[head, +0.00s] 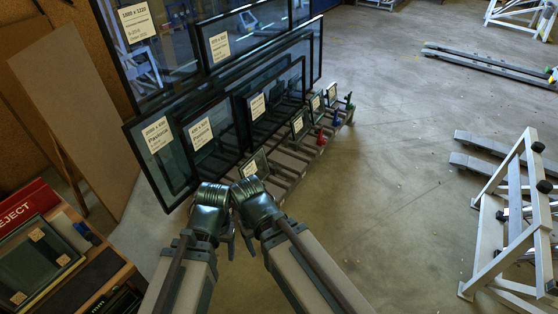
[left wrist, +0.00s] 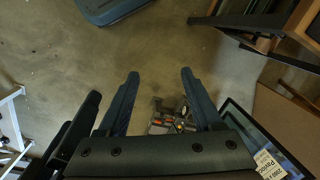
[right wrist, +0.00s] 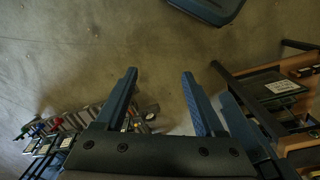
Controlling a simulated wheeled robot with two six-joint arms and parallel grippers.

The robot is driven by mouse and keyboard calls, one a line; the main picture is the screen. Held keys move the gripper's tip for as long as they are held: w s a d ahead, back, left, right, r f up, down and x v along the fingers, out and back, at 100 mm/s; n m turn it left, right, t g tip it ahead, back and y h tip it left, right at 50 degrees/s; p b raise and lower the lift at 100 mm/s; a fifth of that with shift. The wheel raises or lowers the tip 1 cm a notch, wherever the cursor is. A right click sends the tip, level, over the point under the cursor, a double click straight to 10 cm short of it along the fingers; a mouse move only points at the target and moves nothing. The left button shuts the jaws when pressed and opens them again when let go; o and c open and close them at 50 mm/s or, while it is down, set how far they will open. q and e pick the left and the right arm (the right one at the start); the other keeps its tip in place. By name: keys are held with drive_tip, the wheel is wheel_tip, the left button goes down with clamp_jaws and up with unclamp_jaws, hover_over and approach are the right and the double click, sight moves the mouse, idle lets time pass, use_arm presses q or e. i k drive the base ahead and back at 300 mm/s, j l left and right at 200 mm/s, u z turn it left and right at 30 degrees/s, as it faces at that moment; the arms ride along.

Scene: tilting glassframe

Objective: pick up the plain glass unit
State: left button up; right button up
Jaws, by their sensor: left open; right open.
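Several dark-framed glass units lean in a rack in the head view. They include a large one at the back (head: 165,50), a front left one (head: 172,165), one in the middle (head: 215,133) and a small one (head: 254,162) low in front. Most carry white paper labels; I cannot tell which is the plain one. My left gripper (head: 228,243) and right gripper (head: 247,238) are close together in front of the rack, pointing down, apart from the glass. Their open, empty fingers show in the left wrist view (left wrist: 160,73) and right wrist view (right wrist: 160,73).
A wooden bench with a red REJECT sign (head: 24,208) and a framed glass pane (head: 38,262) stands at the lower left. A brown board (head: 75,115) leans behind it. A white metal frame (head: 515,215) stands at the right. The floor (head: 390,150) between is clear.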

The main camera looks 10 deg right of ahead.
sight(29, 267)
drive_tip(key=u, duration=1.75)
drive_tip(key=l+u, duration=0.1)
drive_tip(key=u, duration=0.25)
drive_tip(key=l+u, duration=0.15)
drive_tip(key=u, duration=0.2)
drive_tip(key=l+u, duration=0.15)
drive_tip(key=u, duration=0.15)
drive_tip(key=l+u, duration=0.2)
drive_tip(key=l, duration=0.3)
drive_tip(key=k+l+u, duration=0.2)
drive_tip(key=l, duration=0.25)
drive_tip(key=l+u, duration=0.2)
drive_tip(key=l, duration=0.3)
